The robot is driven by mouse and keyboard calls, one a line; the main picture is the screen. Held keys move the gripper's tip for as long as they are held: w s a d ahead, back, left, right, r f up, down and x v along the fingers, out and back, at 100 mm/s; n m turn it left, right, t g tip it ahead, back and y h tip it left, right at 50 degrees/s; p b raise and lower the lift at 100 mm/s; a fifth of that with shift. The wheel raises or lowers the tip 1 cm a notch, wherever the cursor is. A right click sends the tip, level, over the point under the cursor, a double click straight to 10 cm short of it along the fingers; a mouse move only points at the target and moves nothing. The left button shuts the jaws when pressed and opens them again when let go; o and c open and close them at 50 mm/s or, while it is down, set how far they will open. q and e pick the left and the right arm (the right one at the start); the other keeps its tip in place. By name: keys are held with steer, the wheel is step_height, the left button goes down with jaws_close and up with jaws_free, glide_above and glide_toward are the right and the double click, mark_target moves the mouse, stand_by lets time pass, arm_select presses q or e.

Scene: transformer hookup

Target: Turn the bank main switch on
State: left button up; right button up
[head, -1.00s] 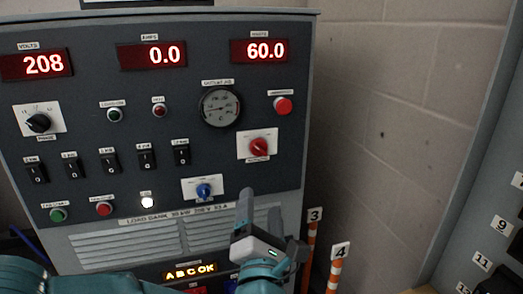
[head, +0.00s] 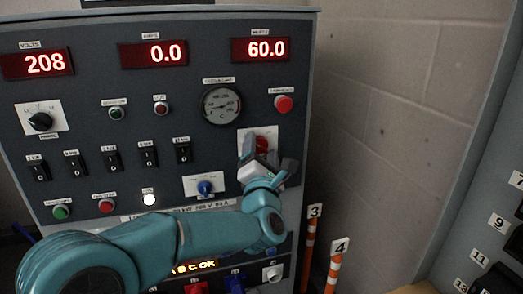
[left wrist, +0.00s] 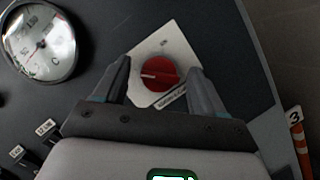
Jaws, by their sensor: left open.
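The red rotary switch (head: 262,144) sits on a white plate (head: 268,133) at the right of the load bank panel (head: 80,112), below the round gauge. In the head view my left gripper covers its lower part. In the left wrist view the red knob (left wrist: 158,74) shows whole, with a pale pointer line towards the left; its label is too blurred to read fully. My left gripper (head: 262,156) is open, its fingers (left wrist: 160,80) to either side of the knob in the picture. I cannot tell whether they touch it. My right gripper is not in view.
A blue knob (head: 204,188) sits left of my gripper, a red button (head: 284,104) above it. The round gauge (head: 221,105) is up left. Orange-striped posts 3 (head: 311,245) and 4 (head: 335,270) stand right of the panel, before a block wall (head: 390,110).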

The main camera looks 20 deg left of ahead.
arm_select(q)
steer(key=c, duration=1)
steer(key=shift+c, duration=0.2)
steer(key=shift+m, duration=0.5)
steer(key=shift+r+m+g+h, duration=0.15)
steer(key=shift+m+g+h, duration=0.15)
steer(key=shift+m+h, duration=0.75)
steer(key=m+p, duration=0.2)
steer(key=m, duration=0.1)
steer(key=shift+r+g+h, duration=0.2)
steer(key=shift+g+h, duration=0.05)
steer(key=shift+g, duration=0.15)
steer(key=m+g+p, duration=0.2)
steer(key=m+p, duration=0.3)
steer(key=p, duration=0.3)
steer(key=m+g+p, duration=0.2)
steer(key=m+p, duration=0.3)
steer(key=p, duration=0.4)
steer(key=shift+r, duration=0.15)
steer(key=shift+f+m+g+p, duration=0.2)
steer(key=shift+m+g+p, duration=0.3)
steer(key=shift+p, duration=0.35)
